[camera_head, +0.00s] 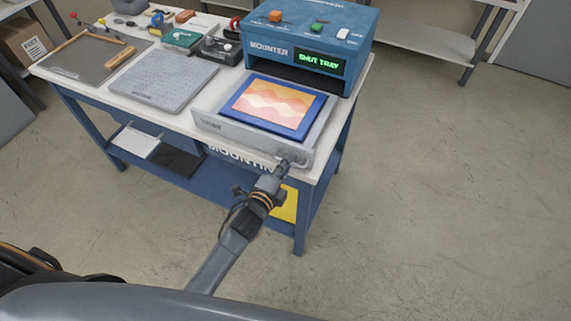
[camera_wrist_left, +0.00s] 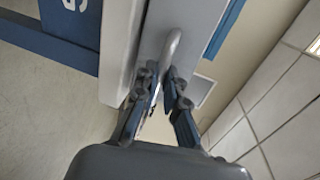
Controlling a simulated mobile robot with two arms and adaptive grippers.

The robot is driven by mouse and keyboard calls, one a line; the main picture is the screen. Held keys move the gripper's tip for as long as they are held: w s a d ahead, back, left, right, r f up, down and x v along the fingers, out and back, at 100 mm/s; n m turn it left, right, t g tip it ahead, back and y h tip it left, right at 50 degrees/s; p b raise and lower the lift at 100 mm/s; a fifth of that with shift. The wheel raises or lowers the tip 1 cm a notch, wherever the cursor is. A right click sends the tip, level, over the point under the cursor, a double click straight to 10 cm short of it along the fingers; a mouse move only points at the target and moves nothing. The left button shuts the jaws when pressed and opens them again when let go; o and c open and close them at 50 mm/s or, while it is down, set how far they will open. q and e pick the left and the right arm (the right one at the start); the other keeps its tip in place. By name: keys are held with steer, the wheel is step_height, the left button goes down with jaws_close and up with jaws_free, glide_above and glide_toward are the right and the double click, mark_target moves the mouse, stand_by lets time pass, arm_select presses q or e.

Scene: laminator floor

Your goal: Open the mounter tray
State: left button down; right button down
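The mounter (camera_head: 311,38) is a blue machine at the right end of the bench, and its green display reads "SHUT TRAY". Its grey mounter tray (camera_head: 225,127) is drawn out at the front and carries a blue-framed picture (camera_head: 274,105) with orange and yellow waves. My left gripper (camera_head: 284,165) is at the tray's front right corner. In the left wrist view, the fingers of my left gripper (camera_wrist_left: 163,75) are closed around the curved metal tray handle (camera_wrist_left: 173,42). My right gripper is out of view.
The floor (camera_head: 430,190) to the right is clear, with a shelf (camera_head: 425,38) behind.

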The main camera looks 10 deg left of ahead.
arm_select(q)
steer(key=c, duration=1.4)
jaws_free()
steer(key=v, duration=1.2)
